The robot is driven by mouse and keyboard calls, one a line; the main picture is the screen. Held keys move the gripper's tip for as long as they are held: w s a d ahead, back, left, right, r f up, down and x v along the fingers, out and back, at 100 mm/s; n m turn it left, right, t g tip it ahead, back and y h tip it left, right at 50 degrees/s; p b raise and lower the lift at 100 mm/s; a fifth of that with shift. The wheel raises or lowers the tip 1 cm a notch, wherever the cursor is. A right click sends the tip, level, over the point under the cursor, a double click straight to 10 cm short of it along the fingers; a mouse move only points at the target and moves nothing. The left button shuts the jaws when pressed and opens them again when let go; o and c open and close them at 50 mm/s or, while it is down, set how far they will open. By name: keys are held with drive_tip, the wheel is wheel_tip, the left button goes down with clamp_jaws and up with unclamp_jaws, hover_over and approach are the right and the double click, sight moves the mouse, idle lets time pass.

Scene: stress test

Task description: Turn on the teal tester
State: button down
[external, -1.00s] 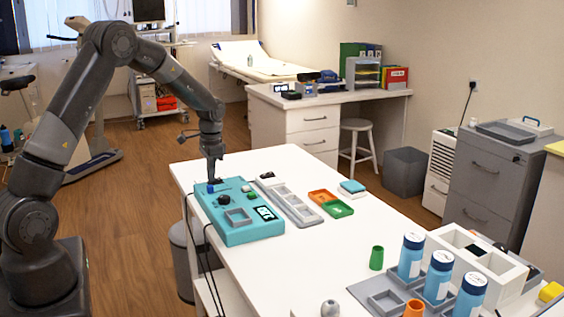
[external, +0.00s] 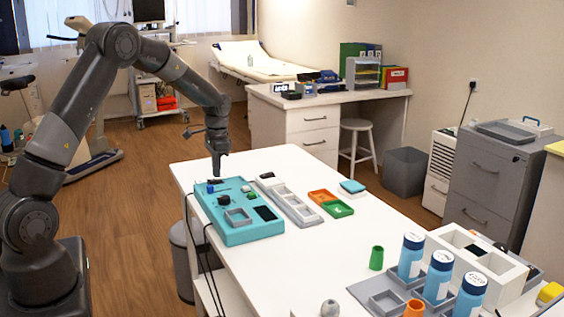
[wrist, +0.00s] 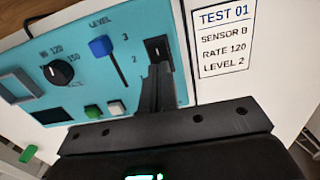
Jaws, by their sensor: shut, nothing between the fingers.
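The teal tester (external: 232,237) lies on the white table; its display (external: 265,213) is dark, and the display (wrist: 52,116) is dark in the wrist view too. Its black rocker switch (wrist: 157,47) sits at the panel's edge. A blue slider (wrist: 100,46) stands nearer the 3 than the 2. The panel also has a black knob (wrist: 60,72), a green button (wrist: 93,111) and a white button (wrist: 115,107). My gripper (external: 217,175) is shut and empty at the tester's far end. Its fingertips (wrist: 157,72) appear just short of the switch; I cannot tell whether they touch.
A card (wrist: 224,35) reads TEST 01, SENSOR B, RATE 120, LEVEL 2. A grey tray (external: 290,205) and an orange-green tray (external: 340,209) lie right of the tester. Blue-capped bottles (external: 438,278) stand at the near end. Cables hang at the table's left edge.

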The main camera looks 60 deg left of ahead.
sight(219, 180)
wheel_tip(219, 180, up, 13)
drive_tip(key=shift+w+a, duration=0.15)
drive_tip(key=shift+w, duration=0.2)
drive_tip(key=shift+f, duration=0.1)
drive_tip(key=shift+s+g, duration=0.15)
drive_tip(key=shift+g, duration=0.25)
drive_tip(key=f, duration=0.4)
drive_tip(key=s+f, duration=0.1)
drive_tip(key=f, duration=0.4)
drive_tip(key=s+f, duration=0.1)
drive_tip(key=f, duration=0.3)
drive_tip(key=shift+f, duration=0.35)
